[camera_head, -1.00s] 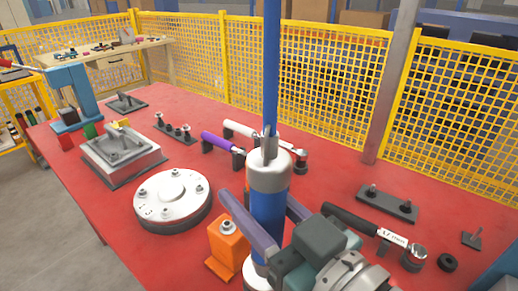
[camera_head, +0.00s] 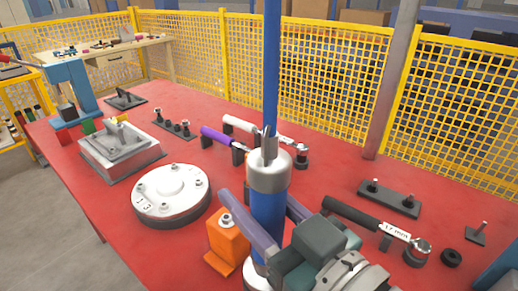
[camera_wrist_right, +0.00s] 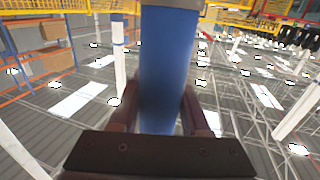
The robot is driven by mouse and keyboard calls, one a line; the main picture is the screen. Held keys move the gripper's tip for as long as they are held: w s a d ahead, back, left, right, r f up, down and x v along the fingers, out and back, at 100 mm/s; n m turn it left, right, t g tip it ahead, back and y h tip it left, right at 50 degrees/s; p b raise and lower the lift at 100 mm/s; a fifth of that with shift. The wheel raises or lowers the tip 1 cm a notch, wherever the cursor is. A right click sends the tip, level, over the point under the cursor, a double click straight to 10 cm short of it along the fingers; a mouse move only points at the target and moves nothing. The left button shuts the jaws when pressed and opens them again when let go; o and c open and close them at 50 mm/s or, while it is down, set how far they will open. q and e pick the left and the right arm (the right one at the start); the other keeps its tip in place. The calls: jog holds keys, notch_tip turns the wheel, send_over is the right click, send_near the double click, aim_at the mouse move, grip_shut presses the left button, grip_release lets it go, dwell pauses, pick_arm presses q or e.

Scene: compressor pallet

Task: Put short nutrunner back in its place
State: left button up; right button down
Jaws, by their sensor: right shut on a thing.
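My right gripper (camera_head: 268,212) is shut on a blue cylindrical tool with a grey metal collar, which I take to be the short nutrunner (camera_head: 268,180). The nutrunner stands upright in the grip, with a narrow metal tip at the top. In the right wrist view its blue body (camera_wrist_right: 166,70) fills the space between the two fingers. In the head view its lower end is partly hidden by my gripper and arm, so I cannot tell whether it touches anything below. My left gripper is not in view.
An orange block (camera_head: 228,243) stands close left of the nutrunner. A round white flange (camera_head: 172,190) and a grey housing (camera_head: 120,150) lie farther left. Purple (camera_head: 215,137), white (camera_head: 238,125) and black-handled (camera_head: 350,213) wrenches rest on the red table (camera_head: 330,170). Yellow mesh fence (camera_head: 310,75) stands behind.

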jog(key=shift+f, duration=0.2)
jog(key=c, duration=0.6)
grip_release()
jog(key=shift+w, duration=0.1)
jog(key=shift+o, duration=1.4)
jog(key=shift+f, duration=0.25)
jog(key=v, duration=1)
jog(key=shift+r, duration=0.2)
